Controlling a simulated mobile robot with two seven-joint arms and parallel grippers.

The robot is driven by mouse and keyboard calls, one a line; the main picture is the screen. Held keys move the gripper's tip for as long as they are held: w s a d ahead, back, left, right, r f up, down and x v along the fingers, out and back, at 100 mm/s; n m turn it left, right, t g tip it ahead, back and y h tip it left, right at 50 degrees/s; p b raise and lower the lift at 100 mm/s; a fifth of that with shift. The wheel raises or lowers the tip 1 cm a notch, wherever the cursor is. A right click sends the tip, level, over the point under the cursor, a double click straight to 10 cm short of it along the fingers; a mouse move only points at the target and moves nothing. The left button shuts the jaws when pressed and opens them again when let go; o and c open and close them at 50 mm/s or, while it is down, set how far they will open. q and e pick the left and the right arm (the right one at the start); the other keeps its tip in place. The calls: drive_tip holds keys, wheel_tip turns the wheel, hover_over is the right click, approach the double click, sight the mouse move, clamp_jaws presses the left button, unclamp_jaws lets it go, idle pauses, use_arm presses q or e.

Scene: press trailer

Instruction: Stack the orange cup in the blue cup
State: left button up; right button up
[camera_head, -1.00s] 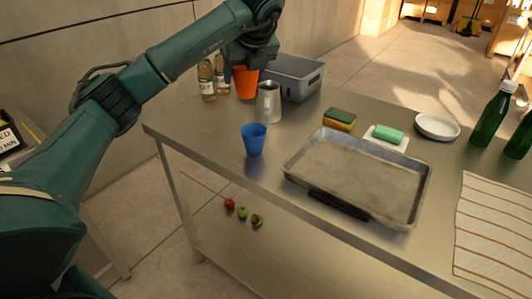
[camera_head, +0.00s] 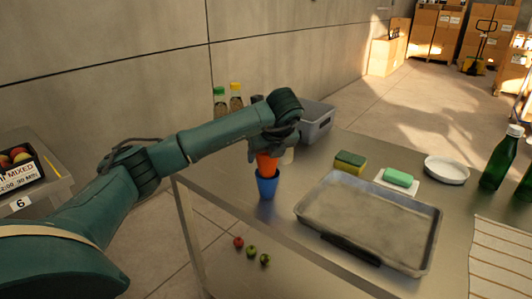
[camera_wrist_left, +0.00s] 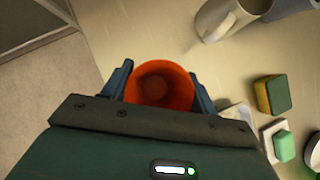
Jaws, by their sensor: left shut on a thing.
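The blue cup (camera_head: 267,187) stands upright on the metal table near its left front edge. The orange cup (camera_head: 266,165) is right above it, its lower part at or inside the blue cup's mouth; I cannot tell how deep. My left gripper (camera_head: 264,150) is shut on the orange cup, with a finger on either side of it. In the left wrist view I look down into the open orange cup (camera_wrist_left: 160,85) between the fingers, and the blue cup is hidden beneath it. My right gripper is not in view.
A metal tray (camera_head: 432,232) lies right of the cups. Behind are a sponge (camera_head: 350,161), green soap (camera_head: 398,177), a white plate (camera_head: 447,170), a grey bin (camera_head: 318,124) and bottles (camera_head: 236,98). A metal pitcher (camera_wrist_left: 222,18) shows in the left wrist view.

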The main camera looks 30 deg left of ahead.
use_arm(q)
drive_tip(key=shift+f, duration=0.1)
drive_tip(key=shift+f+b, duration=0.3)
drive_tip(key=shift+b, duration=0.1)
drive_tip(key=shift+f+b, duration=0.3)
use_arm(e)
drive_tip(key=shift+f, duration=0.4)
use_arm(q)
drive_tip(key=o, duration=0.9)
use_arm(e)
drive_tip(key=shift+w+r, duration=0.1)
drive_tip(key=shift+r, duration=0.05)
use_arm(q)
drive_tip(key=shift+o, duration=0.2)
drive_tip(key=shift+r, duration=0.1)
